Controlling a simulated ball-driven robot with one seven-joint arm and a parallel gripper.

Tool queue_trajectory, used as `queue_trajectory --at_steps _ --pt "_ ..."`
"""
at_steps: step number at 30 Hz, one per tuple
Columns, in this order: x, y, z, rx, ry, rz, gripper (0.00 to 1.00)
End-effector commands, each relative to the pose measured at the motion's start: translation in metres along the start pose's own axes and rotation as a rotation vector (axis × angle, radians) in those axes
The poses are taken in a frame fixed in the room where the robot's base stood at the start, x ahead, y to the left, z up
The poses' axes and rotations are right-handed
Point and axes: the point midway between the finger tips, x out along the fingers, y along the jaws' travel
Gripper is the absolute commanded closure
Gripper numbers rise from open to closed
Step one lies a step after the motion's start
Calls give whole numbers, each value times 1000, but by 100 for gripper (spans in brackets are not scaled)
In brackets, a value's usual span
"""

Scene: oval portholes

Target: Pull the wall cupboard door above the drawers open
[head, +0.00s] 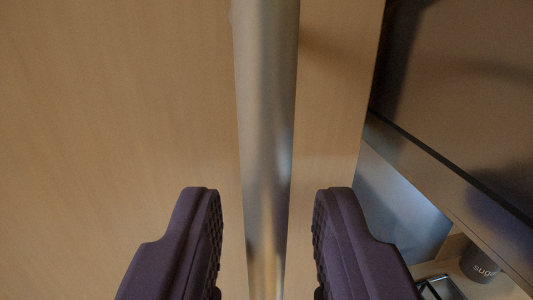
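A pale wooden door panel (120,110) fills the left and middle of the head view. A vertical metallic bar handle (267,90) runs down it near its right edge. My gripper (267,225) is open, with one dark purple finger on each side of the handle. A gap shows between each fingertip and the bar, so the fingers do not appear to touch it. The handle's lower end is not clearly seen. A shaded brown surface (460,80) lies beyond the door's right edge; I cannot tell whether it is the cupboard's inside or a neighbouring front.
A wooden ledge with a dark edge (450,170) slants down to the right. Below it are a blue-grey wall patch (400,205), a dark canister marked "sugar" (480,264) and a metal-rimmed item (438,288) at the bottom right.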

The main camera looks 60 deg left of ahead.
Motion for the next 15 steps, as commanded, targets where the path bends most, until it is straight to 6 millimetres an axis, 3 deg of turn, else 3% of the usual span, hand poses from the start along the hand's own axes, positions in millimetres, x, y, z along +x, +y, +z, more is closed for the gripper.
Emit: queue_trajectory --at_steps 4,11,15 --pt "11 0 0 0 -1 0 66" --pt "12 0 0 -1 -1 1 66" --pt "12 0 0 0 -1 1 94"
